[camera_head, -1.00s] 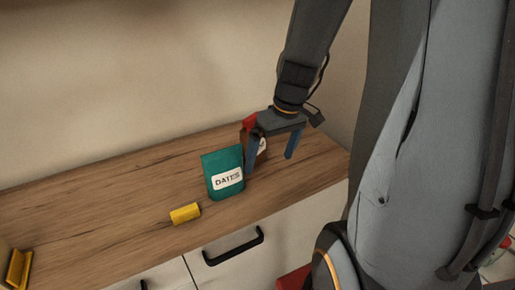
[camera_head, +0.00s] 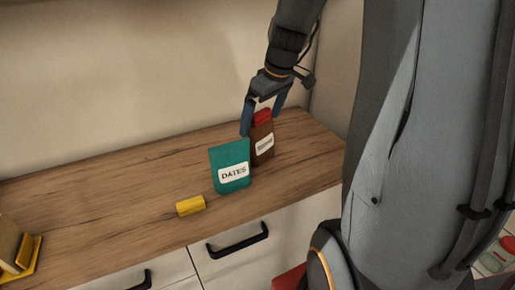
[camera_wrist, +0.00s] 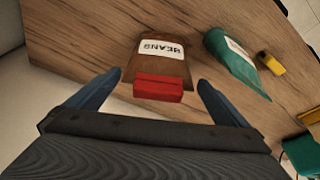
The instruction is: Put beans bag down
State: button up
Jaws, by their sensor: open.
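The beans bag (camera_head: 263,141) is brown with a red top and a white label, and it stands on the wooden counter (camera_head: 120,185). In the wrist view the beans bag (camera_wrist: 160,68) shows its label reading BEANS, with the red top nearest me.
A teal dates bag (camera_head: 230,168) stands just left of the beans bag. A yellow block (camera_head: 190,206) lies in front of it, near the counter edge. A yellow holder (camera_head: 22,262) is at the far left. The counter between is clear.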

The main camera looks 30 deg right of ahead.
aim_at(258, 132)
jog(key=shift+p+x, duration=0.7)
jog(key=shift+x, duration=2.65)
jog(key=shift+d, duration=0.15)
jog(key=c, duration=1.4)
